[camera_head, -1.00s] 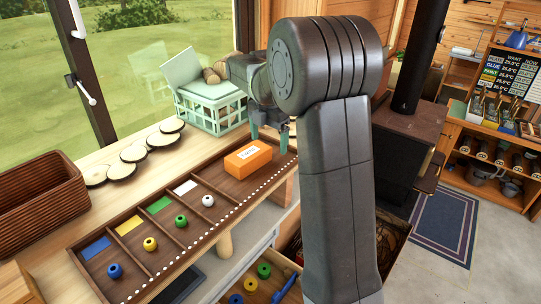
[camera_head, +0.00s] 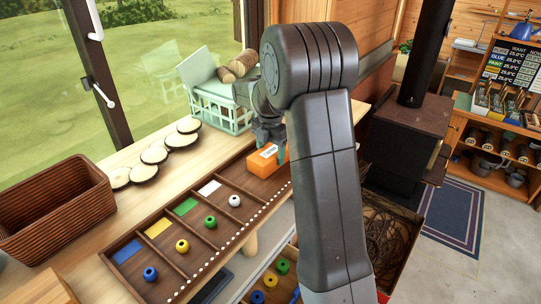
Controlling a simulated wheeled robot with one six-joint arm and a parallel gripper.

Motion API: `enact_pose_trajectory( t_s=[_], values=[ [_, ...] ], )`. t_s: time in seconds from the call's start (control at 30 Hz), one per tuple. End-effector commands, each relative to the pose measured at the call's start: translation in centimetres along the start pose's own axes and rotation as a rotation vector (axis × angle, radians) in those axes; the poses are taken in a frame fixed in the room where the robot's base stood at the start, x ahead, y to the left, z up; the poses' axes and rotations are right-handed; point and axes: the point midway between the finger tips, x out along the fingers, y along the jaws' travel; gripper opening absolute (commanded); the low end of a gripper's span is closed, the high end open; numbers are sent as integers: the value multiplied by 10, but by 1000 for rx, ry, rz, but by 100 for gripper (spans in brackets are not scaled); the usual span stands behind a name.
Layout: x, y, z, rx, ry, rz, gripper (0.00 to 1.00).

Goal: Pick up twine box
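The twine box (camera_head: 262,163) is a small orange box with a white label. It sits at the right end of the long wooden tray (camera_head: 196,268), in the compartment past the white card. My gripper (camera_head: 271,147) points down right over the box, with a finger at its far right side. The fingers are partly hidden by the box and by my arm, so I cannot tell whether they are closed on it.
Coloured spools, one being blue (camera_head: 150,273), stand in the other compartments. A mint crate (camera_head: 222,110) with logs is behind the gripper. Wood slices (camera_head: 154,155) and a brown basket (camera_head: 52,213) lie left. A dark stove (camera_head: 405,135) stands right.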

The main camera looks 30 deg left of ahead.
Motion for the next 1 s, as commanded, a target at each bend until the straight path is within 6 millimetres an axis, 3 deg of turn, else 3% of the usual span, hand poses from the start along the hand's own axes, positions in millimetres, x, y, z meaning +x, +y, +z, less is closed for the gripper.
enact_pose_trajectory(
  t_s=[0.1, 0.37, 0.47, 0.8, 1.0],
  values=[
    [0, 0, 0, 0, 0, 0, 37],
    [-4, 0, 0, 0, -1, 2, 37],
    [-16, 1, 0, 0, -3, 4, 37],
    [-81, 1, 0, 0, -2, 3, 37],
    [-99, 0, 0, 1, -1, 1, 37]
  ],
)
